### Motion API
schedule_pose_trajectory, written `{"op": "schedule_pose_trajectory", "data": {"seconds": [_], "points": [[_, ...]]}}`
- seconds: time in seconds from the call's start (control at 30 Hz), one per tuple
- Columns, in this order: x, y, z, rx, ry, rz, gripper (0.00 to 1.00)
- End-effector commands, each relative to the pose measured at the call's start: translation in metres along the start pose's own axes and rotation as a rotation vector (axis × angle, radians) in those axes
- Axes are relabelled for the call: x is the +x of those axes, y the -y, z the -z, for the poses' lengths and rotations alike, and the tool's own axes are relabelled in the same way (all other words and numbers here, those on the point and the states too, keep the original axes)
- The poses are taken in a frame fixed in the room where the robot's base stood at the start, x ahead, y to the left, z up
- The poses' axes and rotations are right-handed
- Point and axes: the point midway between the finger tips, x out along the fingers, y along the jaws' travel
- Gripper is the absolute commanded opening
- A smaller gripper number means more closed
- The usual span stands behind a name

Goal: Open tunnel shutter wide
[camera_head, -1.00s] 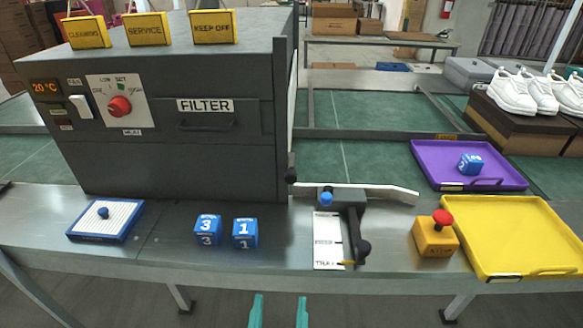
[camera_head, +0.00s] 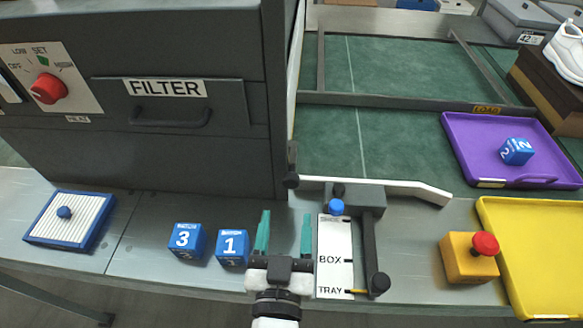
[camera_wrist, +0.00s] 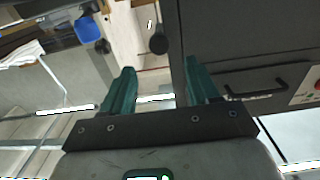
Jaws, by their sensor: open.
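The grey tunnel machine (camera_head: 160,150) stands at the left in the head view. How far the shutter stands open cannot be told. My gripper (camera_head: 284,234) is open and empty, its teal fingers apart, in front of and below that knob. In the wrist view my gripper (camera_wrist: 158,88) is open, and a dark knob (camera_wrist: 158,43) shows beyond the fingers. No contact shows.
A blue block marked 1 (camera_head: 232,248) is close left of my fingers, with block 3 (camera_head: 187,241) beyond. The BOX/TRAY lever (camera_head: 370,245) and white diverter arm (camera_head: 405,187) are close right. A red button (camera_head: 485,244) and yellow tray (camera_head: 535,250) are farther right.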

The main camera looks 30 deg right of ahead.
Motion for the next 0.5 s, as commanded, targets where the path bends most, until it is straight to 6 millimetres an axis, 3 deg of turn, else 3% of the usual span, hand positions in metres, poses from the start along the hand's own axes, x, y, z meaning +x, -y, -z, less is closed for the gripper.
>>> {"op": "schedule_pose_trajectory", "data": {"seconds": [0.5], "points": [[0.085,0.000,0.002,0.000,-0.002,-0.002,0.60]]}}
